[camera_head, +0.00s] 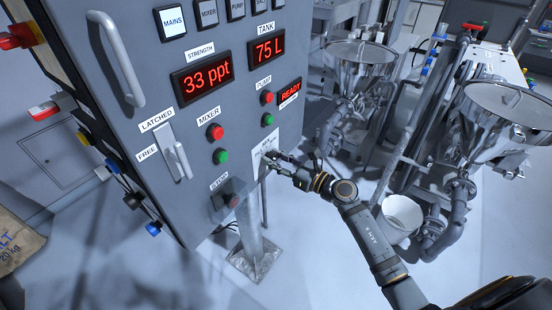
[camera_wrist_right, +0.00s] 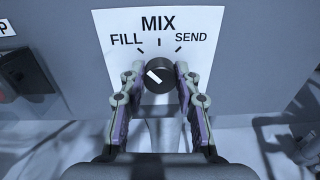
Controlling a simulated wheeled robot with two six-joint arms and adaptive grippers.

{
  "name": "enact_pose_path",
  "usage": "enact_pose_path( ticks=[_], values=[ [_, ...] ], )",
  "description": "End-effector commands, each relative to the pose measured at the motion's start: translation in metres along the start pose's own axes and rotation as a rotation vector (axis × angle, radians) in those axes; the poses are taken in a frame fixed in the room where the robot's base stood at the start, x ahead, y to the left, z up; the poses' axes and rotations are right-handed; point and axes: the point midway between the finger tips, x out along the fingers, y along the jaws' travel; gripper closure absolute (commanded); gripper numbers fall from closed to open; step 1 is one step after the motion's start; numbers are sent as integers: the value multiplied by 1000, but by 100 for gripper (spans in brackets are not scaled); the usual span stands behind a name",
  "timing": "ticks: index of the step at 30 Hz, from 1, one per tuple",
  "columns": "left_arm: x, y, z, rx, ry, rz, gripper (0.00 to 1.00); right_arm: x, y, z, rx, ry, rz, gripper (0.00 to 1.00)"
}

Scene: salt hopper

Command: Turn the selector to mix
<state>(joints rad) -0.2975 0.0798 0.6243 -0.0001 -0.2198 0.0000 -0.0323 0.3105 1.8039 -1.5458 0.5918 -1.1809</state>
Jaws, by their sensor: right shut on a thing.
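The selector is a round black knob (camera_wrist_right: 161,86) with a white pointer mark, on a white label plate (camera_wrist_right: 110,40) marked FILL, MIX and SEND. The pointer mark slants to the upper left, toward FILL; MIX is straight above. My right gripper (camera_wrist_right: 160,76) has its two fingers on either side of the knob and is shut on it. In the head view my right gripper (camera_head: 270,163) is at the lower right of the cabinet front, where it mostly hides the knob. My left gripper is not in view.
The grey cabinet (camera_head: 150,85) carries displays reading 33 ppt and 75 L. A stop button box (camera_head: 231,201) sits left of my right gripper. Mixer and pump buttons are above. Steel hoppers (camera_head: 503,110) and pipes stand to the right, with a white bucket (camera_head: 403,213) on the floor.

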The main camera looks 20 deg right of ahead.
Motion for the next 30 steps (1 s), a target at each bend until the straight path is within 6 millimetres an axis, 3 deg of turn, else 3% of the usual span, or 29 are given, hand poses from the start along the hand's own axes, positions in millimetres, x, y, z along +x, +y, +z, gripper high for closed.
enact_pose_path(
  ticks=[18,30],
  values=[
    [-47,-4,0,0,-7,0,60,0,0,4,466,14,0,100],
    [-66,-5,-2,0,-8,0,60,0,0,2,688,19,0,100]
  ],
)
